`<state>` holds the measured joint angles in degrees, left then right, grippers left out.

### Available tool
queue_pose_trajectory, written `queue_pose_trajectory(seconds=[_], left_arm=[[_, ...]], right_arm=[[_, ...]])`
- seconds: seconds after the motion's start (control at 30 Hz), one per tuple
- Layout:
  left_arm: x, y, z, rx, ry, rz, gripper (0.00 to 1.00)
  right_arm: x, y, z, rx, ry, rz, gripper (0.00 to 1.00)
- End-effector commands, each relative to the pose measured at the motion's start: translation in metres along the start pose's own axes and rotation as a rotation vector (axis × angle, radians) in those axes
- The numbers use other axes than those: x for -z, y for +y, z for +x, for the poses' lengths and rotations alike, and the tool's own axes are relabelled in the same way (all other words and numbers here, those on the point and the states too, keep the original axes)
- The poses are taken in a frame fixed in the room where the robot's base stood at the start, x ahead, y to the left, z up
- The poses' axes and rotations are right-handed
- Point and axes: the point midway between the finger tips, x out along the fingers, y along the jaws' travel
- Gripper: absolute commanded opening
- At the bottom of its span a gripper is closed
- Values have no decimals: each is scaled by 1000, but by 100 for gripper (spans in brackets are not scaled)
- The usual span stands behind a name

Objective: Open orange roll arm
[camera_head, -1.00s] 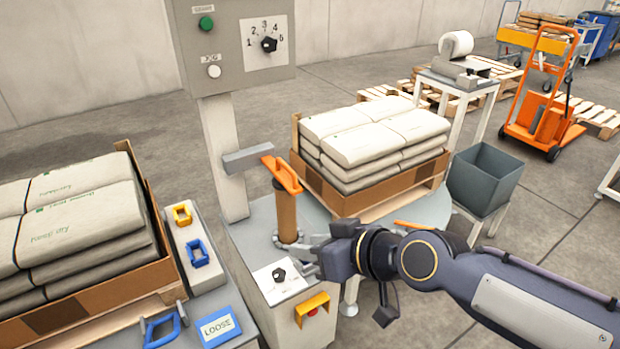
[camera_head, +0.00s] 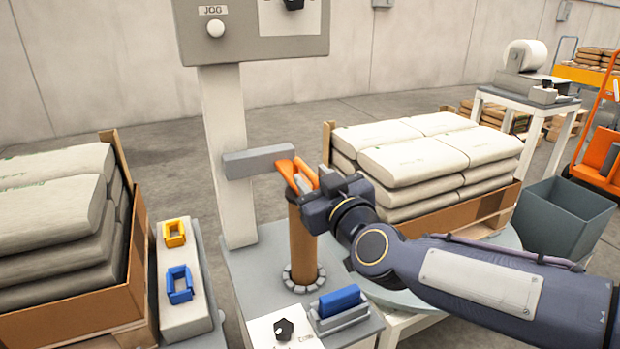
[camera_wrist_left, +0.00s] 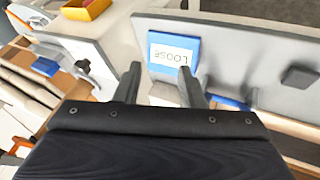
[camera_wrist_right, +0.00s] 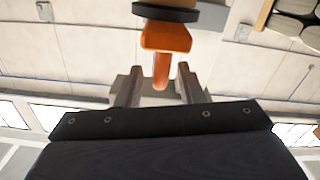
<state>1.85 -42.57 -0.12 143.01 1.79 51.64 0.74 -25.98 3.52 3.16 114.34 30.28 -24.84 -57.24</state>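The orange roll arm (camera_head: 284,170) sits at the top of an upright brown roll (camera_head: 303,245), beside a grey bracket on the post. My right gripper (camera_head: 301,184) is at the orange arm, partly hiding it. In the right wrist view the orange arm (camera_wrist_right: 165,38) stands ahead, its narrow end between my spread fingertips (camera_wrist_right: 157,76). The fingers are apart, with gaps to the orange piece. My left gripper (camera_wrist_left: 157,80) is seen only in its wrist view, open and empty, near a blue LOOSE label (camera_wrist_left: 172,52).
A grey post (camera_head: 226,150) carries the control panel (camera_head: 255,35) close left of the roll. Stacked sacks (camera_head: 405,160) stand right, behind my right arm. A blue handle (camera_head: 338,300) is on the machine top below.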

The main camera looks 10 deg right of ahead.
Motion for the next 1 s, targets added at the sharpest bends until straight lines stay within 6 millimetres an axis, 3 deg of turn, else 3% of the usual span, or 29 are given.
queue_pose_trajectory(seconds=[0.2,0.57,0.83,1.0], left_arm=[[-4,-4,8,0,0,0,36],[-4,-4,8,0,-1,0,36],[-4,-4,8,0,-1,0,36],[-4,-4,8,0,-1,0,36]], right_arm=[[-2,0,28,-1,-2,0,34],[-1,1,35,0,-2,0,34],[-1,1,35,-1,-2,0,0],[-1,1,35,-1,-1,0,0]])
